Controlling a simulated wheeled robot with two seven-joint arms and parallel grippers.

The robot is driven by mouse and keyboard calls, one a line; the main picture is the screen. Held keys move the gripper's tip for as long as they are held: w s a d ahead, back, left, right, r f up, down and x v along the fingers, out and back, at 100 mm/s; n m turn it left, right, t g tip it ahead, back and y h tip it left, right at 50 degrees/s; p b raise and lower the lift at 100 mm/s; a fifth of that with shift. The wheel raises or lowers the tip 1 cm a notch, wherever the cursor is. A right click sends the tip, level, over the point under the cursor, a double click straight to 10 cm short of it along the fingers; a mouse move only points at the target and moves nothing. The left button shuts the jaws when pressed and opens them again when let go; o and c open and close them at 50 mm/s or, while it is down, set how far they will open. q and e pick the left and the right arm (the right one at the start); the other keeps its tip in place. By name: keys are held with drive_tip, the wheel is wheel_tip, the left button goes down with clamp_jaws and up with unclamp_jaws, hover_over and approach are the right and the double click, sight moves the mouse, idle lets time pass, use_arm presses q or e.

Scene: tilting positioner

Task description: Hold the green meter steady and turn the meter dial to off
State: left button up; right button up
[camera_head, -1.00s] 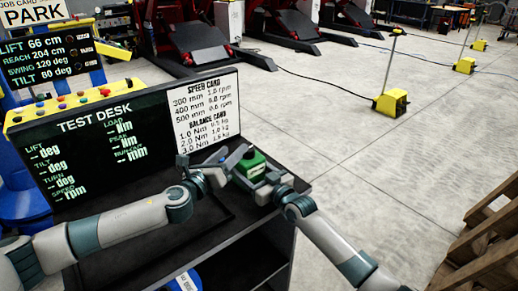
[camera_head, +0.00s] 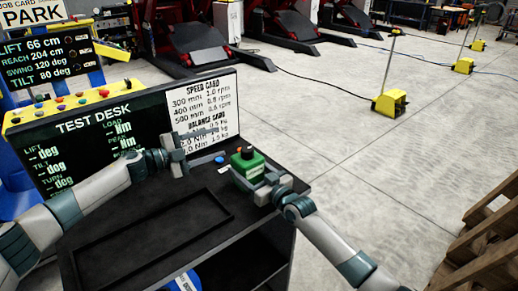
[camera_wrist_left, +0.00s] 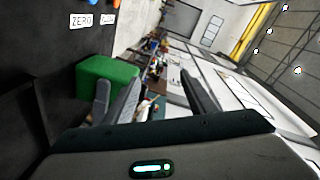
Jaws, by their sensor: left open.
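The green meter (camera_head: 254,163) stands upright at the right end of the black desk, with a small dark dial (camera_head: 247,152) showing some red on its top. The dial's setting is too small to read. My right gripper (camera_head: 250,181) is at the meter's near right side, one finger across its front face; it looks shut on it, the far finger hidden. My left gripper (camera_head: 212,146) is open and empty, left of the meter and apart from it, in front of the white card. In the left wrist view the green meter (camera_wrist_left: 108,70) is beyond the left finger.
The test desk screen (camera_head: 95,135) and white speed card (camera_head: 200,100) stand behind the desk top. A blue button (camera_head: 219,160) lies left of the meter. A dark shallow tray (camera_head: 150,240) is at the front. Wooden pallets (camera_head: 490,240) are at the far right.

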sight(259, 155)
use_arm(q)
drive_tip(key=shift+s+d+f+n+g+h, duration=0.4)
drive_tip(key=shift+s+d+n+g, duration=0.25)
drive_tip(key=shift+n, duration=0.85)
drive_tip(key=shift+s+d+f+n+g+h, duration=0.4)
drive_tip(key=shift+n+g, duration=0.5)
drive_tip(key=shift+n, duration=0.6)
drive_tip(key=shift+s+d+f+n+g+h, duration=0.2)
drive_tip(key=shift+s+d+n+g+h, duration=0.35)
drive_tip(key=shift+n, duration=0.95)
drive_tip(key=shift+a, duration=0.1)
drive_tip(key=x, duration=1.1)
drive_tip(key=shift+d+f, duration=0.2)
drive_tip(key=shift+d, duration=0.25)
drive_tip(key=c, duration=1)
